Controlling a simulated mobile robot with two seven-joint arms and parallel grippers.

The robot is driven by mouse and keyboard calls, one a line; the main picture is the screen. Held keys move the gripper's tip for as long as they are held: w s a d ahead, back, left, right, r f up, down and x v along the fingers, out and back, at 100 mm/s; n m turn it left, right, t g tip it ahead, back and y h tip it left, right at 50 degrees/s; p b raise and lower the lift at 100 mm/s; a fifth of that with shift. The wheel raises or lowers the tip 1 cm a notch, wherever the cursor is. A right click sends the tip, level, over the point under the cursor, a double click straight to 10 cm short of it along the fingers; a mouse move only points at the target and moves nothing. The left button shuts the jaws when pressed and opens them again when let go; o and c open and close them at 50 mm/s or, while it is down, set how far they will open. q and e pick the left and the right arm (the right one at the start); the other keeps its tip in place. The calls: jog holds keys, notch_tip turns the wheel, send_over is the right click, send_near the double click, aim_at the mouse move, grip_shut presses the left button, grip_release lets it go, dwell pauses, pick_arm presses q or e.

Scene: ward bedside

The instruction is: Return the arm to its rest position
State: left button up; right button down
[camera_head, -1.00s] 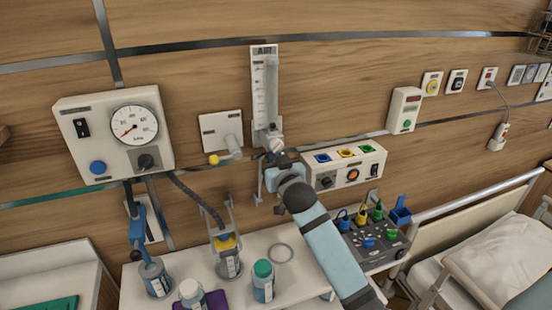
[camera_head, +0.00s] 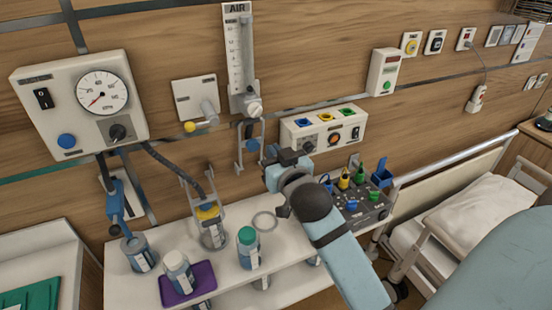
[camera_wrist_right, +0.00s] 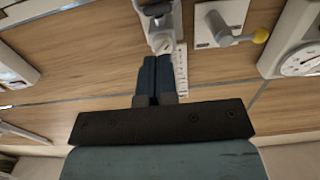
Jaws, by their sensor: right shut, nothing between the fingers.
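My right arm comes in from the lower right in the head view. My right gripper (camera_head: 283,161) is in front of the wall, below and right of the AIR flowmeter (camera_head: 239,55) and its pale knob (camera_head: 254,107), apart from them. In the right wrist view the two dark blue fingers (camera_wrist_right: 156,78) are together with nothing between them. The flowmeter's knob (camera_wrist_right: 162,42) shows just beyond their tips in that view. In the head view the fingertips are mostly hidden behind the wrist. My left gripper is not in view.
A gauge panel (camera_head: 80,105) is on the wall at left. A white shelf (camera_head: 235,278) below holds several bottles, a purple mat (camera_head: 187,285) and a ring (camera_head: 263,221). A socket box (camera_head: 322,131) and dark connector block (camera_head: 366,205) are near my wrist. A bed rail (camera_head: 455,158) is right.

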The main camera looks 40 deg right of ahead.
jog(key=s+a+f+n+g+y+p, duration=0.1)
jog(key=s+a+f, duration=0.4)
jog(key=f, duration=0.5)
jog(key=s+a+f+n+g+y+p, duration=0.1)
jog(key=s+a+f+n+g+y, duration=0.2)
jog(key=s+f, duration=0.4)
jog(key=s+a+f+n+g+y+p, duration=0.1)
jog(key=s+a+f, duration=0.5)
jog(key=f, duration=0.7)
jog(key=g+y+p, duration=0.1)
jog(key=y, duration=0.1)
jog(key=shift+s+a+n+y, duration=0.3)
jog(key=shift+s+n, duration=0.05)
jog(key=shift+n, duration=0.05)
